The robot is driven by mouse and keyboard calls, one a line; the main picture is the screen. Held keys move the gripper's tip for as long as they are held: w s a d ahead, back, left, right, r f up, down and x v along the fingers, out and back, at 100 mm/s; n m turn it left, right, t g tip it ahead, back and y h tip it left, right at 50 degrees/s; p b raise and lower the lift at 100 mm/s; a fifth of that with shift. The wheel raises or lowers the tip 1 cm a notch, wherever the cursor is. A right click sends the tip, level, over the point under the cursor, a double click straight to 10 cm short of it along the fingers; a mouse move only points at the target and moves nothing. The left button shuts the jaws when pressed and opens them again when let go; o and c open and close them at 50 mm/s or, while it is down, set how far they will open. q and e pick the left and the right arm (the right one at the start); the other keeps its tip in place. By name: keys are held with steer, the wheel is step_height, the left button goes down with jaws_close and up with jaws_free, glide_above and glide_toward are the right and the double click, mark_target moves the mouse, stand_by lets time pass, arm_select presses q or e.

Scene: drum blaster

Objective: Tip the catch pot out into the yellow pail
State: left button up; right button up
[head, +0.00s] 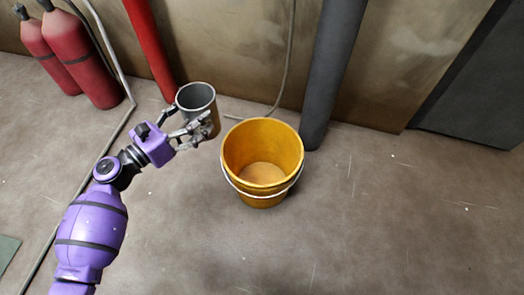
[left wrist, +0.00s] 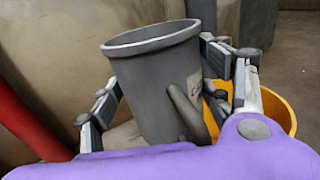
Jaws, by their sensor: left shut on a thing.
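The catch pot (head: 197,97) is a grey metal cup held up in my left gripper (head: 189,127). The gripper's fingers are shut around its sides. In the left wrist view the pot (left wrist: 155,75) sits between the two fingers (left wrist: 165,95), a little tilted, with its rim up; I cannot see what is inside. The yellow pail (head: 262,188) stands upright on the floor just right of the pot, open at the top, and its visible inside looks empty. Part of the pail (left wrist: 284,112) shows behind the gripper in the left wrist view. My right gripper is not in view.
Red cylinders (head: 82,58) stand at the back left. A red pipe (head: 150,45) and a dark grey pipe (head: 332,75) run along the wall behind. A thin hose (head: 288,60) hangs behind the pail. The floor (head: 400,220) to the right and in front is clear.

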arm_select(q)
steer(key=w+d+f, duration=0.1)
steer(key=w+d+f+b, duration=0.1)
steer(key=f, duration=0.1)
steer(key=w+d+f, duration=0.1)
steer(key=w+f, duration=0.1)
steer(key=shift+w+f+b, duration=0.1)
steer(key=shift+b, duration=0.3)
steer(key=shift+w+d+f, duration=0.3)
steer(key=shift+f, duration=0.05)
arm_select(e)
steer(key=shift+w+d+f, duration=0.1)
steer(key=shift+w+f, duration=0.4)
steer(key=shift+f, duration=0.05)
arm_select(q)
steer(key=shift+r, duration=0.1)
